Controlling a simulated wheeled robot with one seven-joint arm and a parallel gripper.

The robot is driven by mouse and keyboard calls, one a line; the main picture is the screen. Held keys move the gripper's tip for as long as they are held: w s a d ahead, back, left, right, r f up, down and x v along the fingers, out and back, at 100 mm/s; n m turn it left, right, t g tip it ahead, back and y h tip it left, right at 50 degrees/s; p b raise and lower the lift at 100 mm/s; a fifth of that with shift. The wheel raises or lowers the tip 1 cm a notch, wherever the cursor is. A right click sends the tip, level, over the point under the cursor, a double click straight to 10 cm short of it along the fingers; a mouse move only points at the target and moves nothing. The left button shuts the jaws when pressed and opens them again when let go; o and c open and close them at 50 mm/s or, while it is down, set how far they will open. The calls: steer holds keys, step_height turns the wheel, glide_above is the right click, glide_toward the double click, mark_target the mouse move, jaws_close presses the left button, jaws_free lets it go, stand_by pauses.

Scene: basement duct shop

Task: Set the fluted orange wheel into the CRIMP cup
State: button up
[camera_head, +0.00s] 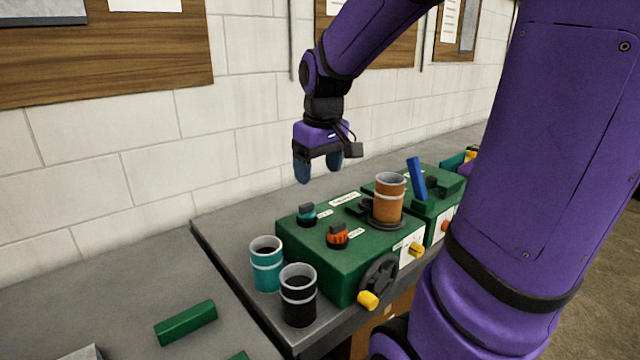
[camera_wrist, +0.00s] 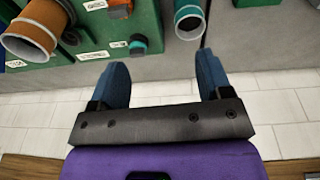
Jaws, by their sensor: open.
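A ridged orange knob with a dark top (camera_head: 338,236) sits on top of the green machine box (camera_head: 325,270); I take it as the fluted orange wheel. It partly shows at the top edge of the wrist view (camera_wrist: 117,9). An orange cup (camera_head: 389,205) stands upright on a dark round base on the box. A teal cup (camera_head: 266,268) and a black cup (camera_head: 298,300) stand beside the box. The labels are too small to read, so I cannot tell which cup is CRIMP. My gripper (camera_head: 317,176) is open and empty, above and behind the box near the wall.
A teal knob (camera_head: 307,215) sits behind the orange one. A dark handwheel (camera_head: 378,276) and yellow knobs are on the box's front. A second green box (camera_head: 440,190) with a blue lever (camera_head: 416,178) stands to the right. A green bar (camera_head: 185,323) lies on the left bench.

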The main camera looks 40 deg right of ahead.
steer(key=s+a+r+t, duration=0.3)
steer(key=s+a+r, duration=0.1)
steer(key=s+a, duration=0.7)
steer(key=shift+s+a+y, duration=0.3)
steer(key=shift+s+a, duration=0.05)
steer(key=shift+s, duration=0.45)
